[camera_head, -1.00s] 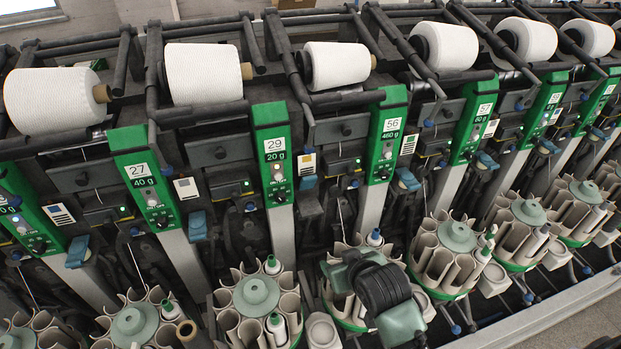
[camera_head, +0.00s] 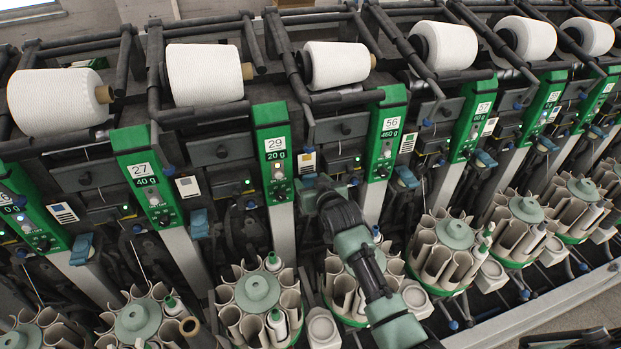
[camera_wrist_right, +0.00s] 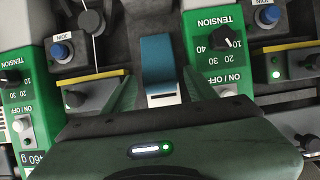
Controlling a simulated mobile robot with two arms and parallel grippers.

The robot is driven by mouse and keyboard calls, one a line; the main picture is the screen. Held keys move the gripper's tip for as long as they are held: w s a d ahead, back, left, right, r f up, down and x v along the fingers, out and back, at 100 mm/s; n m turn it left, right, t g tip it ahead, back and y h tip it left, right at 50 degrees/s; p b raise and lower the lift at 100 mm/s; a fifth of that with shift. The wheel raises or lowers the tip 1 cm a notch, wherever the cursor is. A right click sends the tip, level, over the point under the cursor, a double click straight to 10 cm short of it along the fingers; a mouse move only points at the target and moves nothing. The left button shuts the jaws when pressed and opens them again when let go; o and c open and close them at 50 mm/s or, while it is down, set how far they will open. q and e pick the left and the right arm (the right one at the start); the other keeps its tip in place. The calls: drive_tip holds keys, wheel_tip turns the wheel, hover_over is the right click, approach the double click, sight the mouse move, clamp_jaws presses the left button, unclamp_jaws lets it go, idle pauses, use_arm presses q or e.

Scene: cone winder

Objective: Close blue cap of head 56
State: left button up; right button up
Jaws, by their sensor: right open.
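The green panel of head 56 (camera_head: 388,135) shows its number and 460 g in the head view. In the head view my right gripper (camera_head: 322,188) largely hides this cap. My left gripper is not in view.
Panel 29 (camera_head: 275,150) is left of my right gripper, and another blue cap (camera_head: 405,178) is right of panel 56. Round bobbin magazines (camera_head: 257,292) stand below. White yarn cones (camera_head: 337,65) lie above. Knobs and blue JOIN buttons (camera_wrist_right: 60,50) sit close to the fingers.

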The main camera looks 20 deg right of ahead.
drive_tip(key=shift+w+f, duration=0.25)
drive_tip(key=shift+w, duration=0.3)
clamp_jaws()
drive_tip(key=shift+s+f+b, duration=0.15)
drive_tip(key=shift+f+b, duration=0.25)
drive_tip(key=shift+b, duration=0.2)
drive_tip(key=shift+s+f+t+b, duration=0.6)
drive_tip(key=shift+t+b, duration=0.55)
drive_tip(key=shift+b, duration=1.6)
drive_tip(key=shift+s+f+t+b, duration=0.4)
drive_tip(key=shift+f+t+b, duration=0.55)
drive_tip(key=shift+b, duration=1.85)
drive_tip(key=shift+s+f+t+b, duration=0.45)
drive_tip(key=shift+t+b, duration=0.95)
drive_tip(key=shift+b, duration=1.35)
